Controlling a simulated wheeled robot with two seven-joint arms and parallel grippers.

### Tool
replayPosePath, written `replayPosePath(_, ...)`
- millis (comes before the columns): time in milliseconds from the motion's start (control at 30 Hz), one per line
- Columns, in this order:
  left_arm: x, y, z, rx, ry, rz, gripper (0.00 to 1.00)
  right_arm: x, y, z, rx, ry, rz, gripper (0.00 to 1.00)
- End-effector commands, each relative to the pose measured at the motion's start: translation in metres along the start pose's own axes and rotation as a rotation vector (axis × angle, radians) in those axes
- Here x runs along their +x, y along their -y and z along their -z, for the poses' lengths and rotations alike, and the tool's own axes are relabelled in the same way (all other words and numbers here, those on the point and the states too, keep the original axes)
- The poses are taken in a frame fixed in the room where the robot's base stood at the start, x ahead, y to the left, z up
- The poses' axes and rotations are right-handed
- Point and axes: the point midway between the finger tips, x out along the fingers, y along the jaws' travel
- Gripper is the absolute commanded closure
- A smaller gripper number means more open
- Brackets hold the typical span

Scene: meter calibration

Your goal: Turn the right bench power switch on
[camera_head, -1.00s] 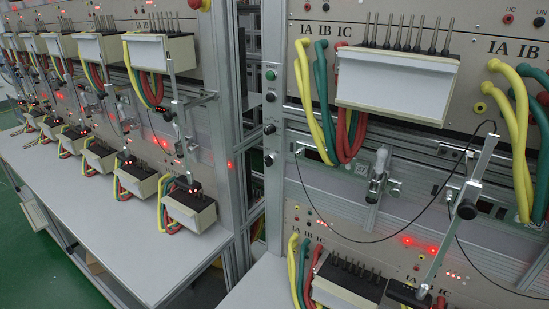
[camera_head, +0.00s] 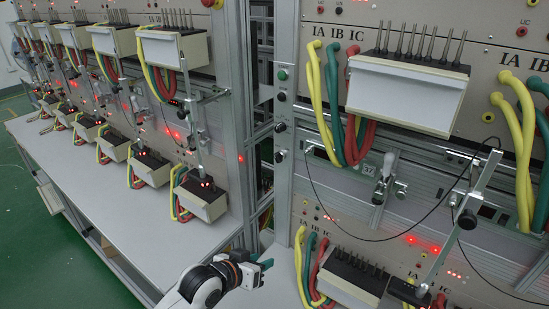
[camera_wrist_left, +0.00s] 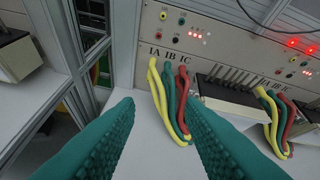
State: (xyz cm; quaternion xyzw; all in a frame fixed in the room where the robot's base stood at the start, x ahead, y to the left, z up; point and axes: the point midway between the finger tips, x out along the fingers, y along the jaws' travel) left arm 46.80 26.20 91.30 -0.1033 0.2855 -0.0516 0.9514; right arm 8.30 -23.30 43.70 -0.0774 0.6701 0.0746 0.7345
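The right bench (camera_head: 400,173) fills the right half of the head view. Its left upright post carries a green button (camera_head: 283,75) with several black knobs (camera_head: 280,127) below it; which of these is the power switch is not labelled legibly. My left gripper (camera_head: 265,266) is low in the head view, below these controls and near the bench's left front corner. In the left wrist view its two green fingers (camera_wrist_left: 160,108) are spread with nothing between them. The controls do not show clearly in the wrist view. My right gripper is in neither view.
The left bench's white tabletop (camera_head: 125,215) holds several meter boxes. Yellow, green and red cables (camera_wrist_left: 172,100) hang in front of the left gripper. A black box (camera_wrist_left: 230,97) with pins is to their right. A thin black wire (camera_head: 400,236) loops across the right bench.

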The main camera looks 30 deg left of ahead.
Motion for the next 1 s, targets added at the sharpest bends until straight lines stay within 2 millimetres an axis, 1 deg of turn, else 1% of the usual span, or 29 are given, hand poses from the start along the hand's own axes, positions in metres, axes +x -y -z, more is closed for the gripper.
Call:
replayPosePath(33,0.004,-0.008,-0.033,-0.030,0.087,0.020,0.65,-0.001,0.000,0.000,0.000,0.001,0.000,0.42)
replayPosePath(67,0.005,-0.013,-0.051,-0.056,0.139,0.035,0.65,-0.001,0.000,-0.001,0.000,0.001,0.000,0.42)
replayPosePath(100,0.006,-0.019,-0.075,-0.090,0.208,0.057,0.65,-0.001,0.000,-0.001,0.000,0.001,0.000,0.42)
replayPosePath(167,0.004,-0.029,-0.110,-0.140,0.306,0.089,0.65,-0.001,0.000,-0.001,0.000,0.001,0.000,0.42)
replayPosePath(200,0.002,-0.035,-0.132,-0.171,0.368,0.111,0.65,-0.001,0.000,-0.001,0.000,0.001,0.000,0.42)
replayPosePath(300,-0.006,-0.048,-0.171,-0.230,0.481,0.152,0.65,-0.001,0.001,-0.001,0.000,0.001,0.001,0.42)
replayPosePath(400,-0.009,-0.053,-0.189,-0.258,0.533,0.173,0.65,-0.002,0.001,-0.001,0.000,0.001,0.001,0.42)
replayPosePath(433,-0.009,-0.053,-0.192,-0.262,0.539,0.175,0.65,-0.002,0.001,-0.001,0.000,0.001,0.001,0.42)
replayPosePath(567,0.002,-0.052,-0.201,-0.265,0.542,0.178,0.65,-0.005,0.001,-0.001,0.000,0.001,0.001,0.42)
replayPosePath(667,0.017,-0.050,-0.211,-0.264,0.542,0.177,0.65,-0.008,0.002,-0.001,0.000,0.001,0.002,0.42)
replayPosePath(800,0.042,-0.046,-0.226,-0.262,0.541,0.177,0.65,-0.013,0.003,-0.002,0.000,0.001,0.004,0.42)
replayPosePath(1000,0.072,-0.044,-0.243,-0.260,0.539,0.175,0.65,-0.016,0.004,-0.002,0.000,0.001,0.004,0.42)
